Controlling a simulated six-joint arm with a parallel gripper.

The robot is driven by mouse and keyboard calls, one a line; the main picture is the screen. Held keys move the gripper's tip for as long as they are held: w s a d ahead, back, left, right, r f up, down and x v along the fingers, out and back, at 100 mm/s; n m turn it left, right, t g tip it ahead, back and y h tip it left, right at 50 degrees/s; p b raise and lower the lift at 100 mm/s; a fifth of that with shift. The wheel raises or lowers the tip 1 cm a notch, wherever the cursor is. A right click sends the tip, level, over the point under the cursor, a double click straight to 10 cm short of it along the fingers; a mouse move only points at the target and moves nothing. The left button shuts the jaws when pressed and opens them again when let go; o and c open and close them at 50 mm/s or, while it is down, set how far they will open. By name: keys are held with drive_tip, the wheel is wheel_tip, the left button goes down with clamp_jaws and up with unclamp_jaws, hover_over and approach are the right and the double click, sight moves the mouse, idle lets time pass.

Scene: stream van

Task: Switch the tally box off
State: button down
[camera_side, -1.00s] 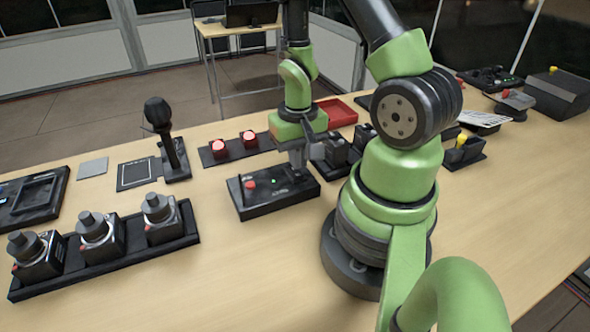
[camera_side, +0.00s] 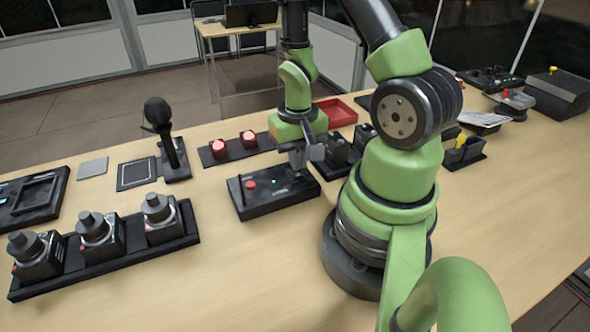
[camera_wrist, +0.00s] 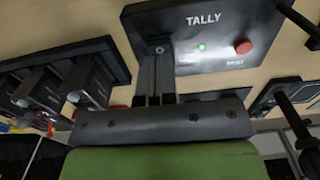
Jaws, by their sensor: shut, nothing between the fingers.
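The tally box (camera_side: 262,203) is a flat black box on the table, and its TALLY label shows in the wrist view (camera_wrist: 225,25). Its small green light (camera_side: 273,181) is lit, also in the wrist view (camera_wrist: 202,46). A red button (camera_wrist: 244,47) stands on its top, at the left end in the side view (camera_side: 250,184). My gripper (camera_side: 298,174) is shut and empty, pointing down at the right end of the box. In the wrist view its fingers (camera_wrist: 154,55) overlap the edge of the box opposite the button. Contact is unclear, and the fingers hide what lies under them.
Two lit red buttons on a black base (camera_side: 236,149) and a red tray (camera_side: 337,112) stand behind. Black switch units (camera_side: 340,150) stand close to the right of my gripper. A microphone (camera_side: 165,130) stands left. Bare table lies in front of the box.

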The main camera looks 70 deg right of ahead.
sight(298, 174)
drive_tip(key=shift+f, duration=1.1)
idle(0.4)
drive_tip(key=shift+r, duration=3.5)
